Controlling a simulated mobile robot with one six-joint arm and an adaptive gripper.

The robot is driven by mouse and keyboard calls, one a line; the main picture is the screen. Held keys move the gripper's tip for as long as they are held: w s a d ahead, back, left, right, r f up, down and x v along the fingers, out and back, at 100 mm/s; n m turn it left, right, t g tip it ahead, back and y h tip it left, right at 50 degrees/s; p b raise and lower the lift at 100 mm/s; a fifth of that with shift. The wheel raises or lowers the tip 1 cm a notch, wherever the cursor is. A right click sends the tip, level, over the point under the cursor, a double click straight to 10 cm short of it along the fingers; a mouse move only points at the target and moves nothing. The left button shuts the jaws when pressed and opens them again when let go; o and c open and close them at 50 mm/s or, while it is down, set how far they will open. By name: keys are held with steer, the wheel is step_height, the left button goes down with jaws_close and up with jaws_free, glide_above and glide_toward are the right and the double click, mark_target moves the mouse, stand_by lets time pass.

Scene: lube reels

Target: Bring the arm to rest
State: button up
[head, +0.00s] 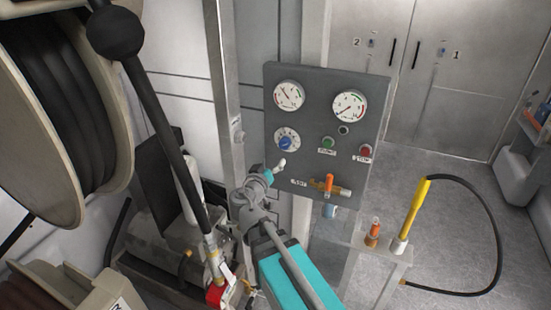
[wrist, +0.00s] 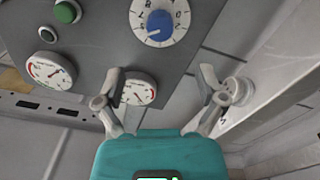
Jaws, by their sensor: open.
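My gripper (wrist: 163,76) is open in the wrist view, its two fingers spread wide with nothing between them. In the head view my gripper (head: 276,169) is small and partly hidden by my own arm, in front of the lower left of the grey control panel (head: 313,100). The panel also shows upside down in the wrist view (wrist: 95,25). Its blue knob (head: 286,143) is just above my gripper in the head view and also shows in the wrist view (wrist: 160,25). I cannot tell whether my gripper touches the panel.
A large hose reel (head: 105,90) stands at the left. An orange-handled valve (head: 328,184) is at the panel's bottom. A yellow-handled hose nozzle (head: 412,212) stands on a small shelf at the lower right. Grey floor (head: 450,145) is open before the double doors (head: 440,75).

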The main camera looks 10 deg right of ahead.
steer(key=shift+s+a, duration=0.2)
steer(key=shift+s, duration=0.1)
steer(key=shift+d, duration=0.1)
steer(key=s+d+f+m+g+p, duration=0.25)
steer(key=s+d+f+g, duration=0.35)
steer(key=d+f+g, duration=0.4)
steer(key=s+a+f+n+g+y+p, duration=0.1)
steer(key=s+f+n+g+y+p, duration=0.1)
steer(key=s+y, duration=0.6)
steer(key=shift+s+a+f+n+g+y+p, duration=0.15)
steer(key=shift+s+f+n+g+y+p, duration=0.45)
steer(key=shift+g, duration=1.3)
steer(key=shift+s+n, duration=0.2)
steer(key=shift+n, duration=0.25)
